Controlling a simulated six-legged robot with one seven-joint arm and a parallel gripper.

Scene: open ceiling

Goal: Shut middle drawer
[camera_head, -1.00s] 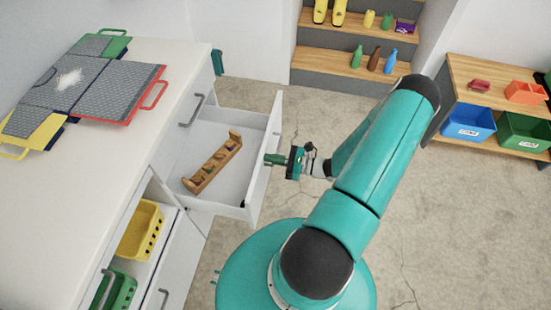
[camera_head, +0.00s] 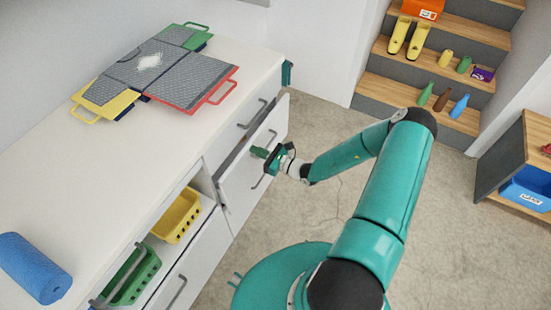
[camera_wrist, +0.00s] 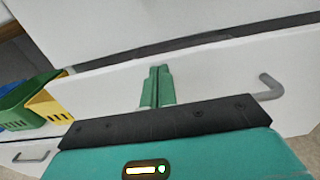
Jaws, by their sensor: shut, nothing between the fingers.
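The middle drawer (camera_head: 245,178) is in the white cabinet on the left of the head view. Its front stands only a little out from the cabinet, with a dark narrow gap along its top edge. Its handle shows in the wrist view (camera_wrist: 269,86), to the right of my fingers. My gripper (camera_head: 264,154) is at the drawer front, near the handle. In the wrist view my green fingers (camera_wrist: 157,86) are shut together, empty, with their tips against or very close to the white front. The drawer's inside is hidden.
The white countertop (camera_head: 130,165) carries folded mesh panels (camera_head: 165,70) and a blue roll (camera_head: 35,268). Steps (camera_head: 430,75) with bottles stand at the back.

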